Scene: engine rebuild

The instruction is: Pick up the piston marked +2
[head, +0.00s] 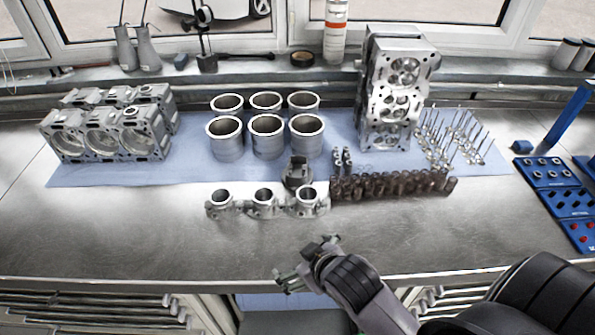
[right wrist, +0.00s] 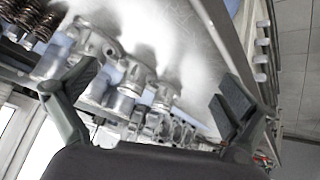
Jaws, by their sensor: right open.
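A dark, piston-like part (head: 297,172) stands on the blue mat, behind the right end of a row of metal throat castings (head: 263,197). No +2 marking can be read on it at this size. My right gripper (head: 303,262) is open and empty over the bench's front edge, in front of and below the castings and the dark part. In the right wrist view its two fingers (right wrist: 155,92) are spread wide, with the castings (right wrist: 130,88) beyond them and nothing between the pads. My left gripper is out of view.
Several cylinder liners (head: 266,135), an engine block (head: 110,135), a cylinder head (head: 392,100), dark springs (head: 390,185) and valves (head: 455,135) occupy the blue mat (head: 190,172). Blue trays (head: 545,172) lie at the right. The bench front (head: 120,225) is clear at the left.

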